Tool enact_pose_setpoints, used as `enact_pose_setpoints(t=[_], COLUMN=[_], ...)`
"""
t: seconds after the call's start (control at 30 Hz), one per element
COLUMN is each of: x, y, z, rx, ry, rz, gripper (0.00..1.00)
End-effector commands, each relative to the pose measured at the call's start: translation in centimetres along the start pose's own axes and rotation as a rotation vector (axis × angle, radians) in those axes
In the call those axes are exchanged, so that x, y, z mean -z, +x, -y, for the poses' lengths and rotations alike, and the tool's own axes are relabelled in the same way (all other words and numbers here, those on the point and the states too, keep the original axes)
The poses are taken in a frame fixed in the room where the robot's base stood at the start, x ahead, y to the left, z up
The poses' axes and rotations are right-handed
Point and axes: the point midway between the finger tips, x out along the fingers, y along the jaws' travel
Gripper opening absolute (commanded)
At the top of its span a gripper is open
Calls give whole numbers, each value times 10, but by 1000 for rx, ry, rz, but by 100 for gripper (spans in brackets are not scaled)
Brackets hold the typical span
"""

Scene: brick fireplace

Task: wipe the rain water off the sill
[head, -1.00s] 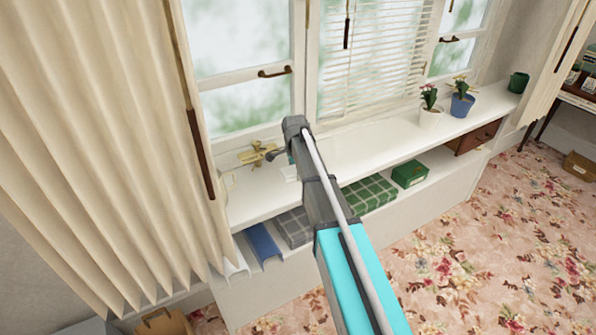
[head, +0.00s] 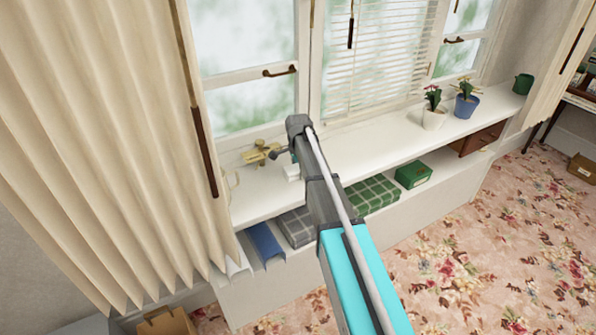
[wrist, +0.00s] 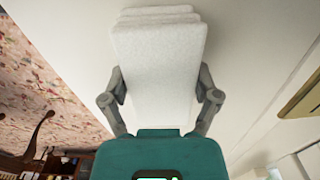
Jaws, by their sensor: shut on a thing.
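The white sill (head: 390,143) runs below the window, and no water can be made out on it. My gripper (wrist: 160,85) is shut on a thick white folded cloth (wrist: 158,60), with one finger on each side. The cloth also shows in the head view (head: 291,172), low over the left part of the sill, just right of a brass-coloured object. I cannot tell whether it touches the sill. My arm hides most of the gripper and the sill behind it in the head view.
The brass object (head: 262,152) stands near the window. A white pot (head: 434,118), a blue pot (head: 466,105) and a green mug (head: 522,84) stand at the sill's right. Boxes sit on the shelf below. A beige curtain (head: 90,140) covers the left end.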

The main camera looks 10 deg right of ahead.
Motion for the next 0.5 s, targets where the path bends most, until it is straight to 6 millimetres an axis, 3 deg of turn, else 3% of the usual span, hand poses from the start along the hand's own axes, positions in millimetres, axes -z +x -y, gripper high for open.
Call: enact_pose_setpoints(t=[0.5], x=[33], y=[-1], z=[3], rx=[0], ry=[2], rz=[-4], gripper=[41])
